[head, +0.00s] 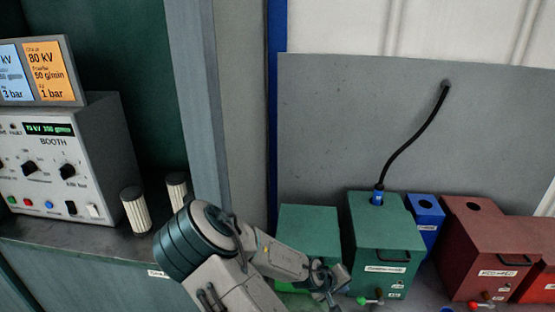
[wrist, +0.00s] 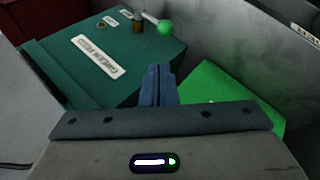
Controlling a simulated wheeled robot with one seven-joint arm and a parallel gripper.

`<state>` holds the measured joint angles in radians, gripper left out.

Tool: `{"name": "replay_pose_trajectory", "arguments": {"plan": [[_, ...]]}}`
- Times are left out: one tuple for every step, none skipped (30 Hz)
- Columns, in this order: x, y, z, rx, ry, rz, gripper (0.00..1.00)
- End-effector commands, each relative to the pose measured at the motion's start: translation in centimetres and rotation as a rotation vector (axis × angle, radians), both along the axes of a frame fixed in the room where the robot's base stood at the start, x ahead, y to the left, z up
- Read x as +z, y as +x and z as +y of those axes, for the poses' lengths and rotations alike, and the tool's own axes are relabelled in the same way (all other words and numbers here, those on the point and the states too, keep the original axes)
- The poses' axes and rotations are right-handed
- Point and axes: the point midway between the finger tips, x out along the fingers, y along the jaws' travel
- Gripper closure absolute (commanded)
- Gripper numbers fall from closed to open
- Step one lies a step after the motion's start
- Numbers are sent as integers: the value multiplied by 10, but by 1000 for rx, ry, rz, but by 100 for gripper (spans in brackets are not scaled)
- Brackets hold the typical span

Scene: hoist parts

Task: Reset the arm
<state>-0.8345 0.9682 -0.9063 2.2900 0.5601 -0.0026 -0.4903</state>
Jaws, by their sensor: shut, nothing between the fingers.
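My arm reaches in from the bottom of the head view. My gripper (head: 328,282) is in front of the green boxes. In the wrist view my gripper (wrist: 159,72) shows as two blue-grey fingers pressed together, with nothing between them. The labelled green box (head: 384,238) stands just right of my gripper in the head view. In the wrist view it is the dark green box (wrist: 120,50) with a white label, beyond and left of the fingers. I cannot tell whether the fingers touch it.
A second green box (head: 308,229) stands behind my arm. A bright green piece (wrist: 235,95) lies close right of the fingers. A black hose (head: 416,135) enters the labelled green box. A blue box (head: 426,216) and red box (head: 480,248) stand right. A control unit (head: 62,165) is left.

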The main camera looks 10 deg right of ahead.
Motion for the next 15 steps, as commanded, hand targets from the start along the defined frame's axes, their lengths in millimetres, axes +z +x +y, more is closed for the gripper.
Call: {"name": "replay_pose_trajectory", "arguments": {"plan": [[1,-2,3,-12,26,3,100],[0,-5,5,-22,47,7,100],[0,-8,9,-36,82,13,100],[1,-11,13,-49,113,19,100],[1,-14,17,-63,145,25,100],[3,-18,24,-80,194,36,100],[5,-22,29,-94,230,41,100],[7,-25,35,-105,267,48,100],[11,-29,43,-119,315,57,100],[15,-31,48,-129,349,61,100],[19,-34,53,-136,381,67,100],[25,-38,61,-148,425,74,100],[30,-40,65,-154,455,79,100],[35,-42,70,-159,485,82,100],[44,-45,77,-165,523,86,100]]}}
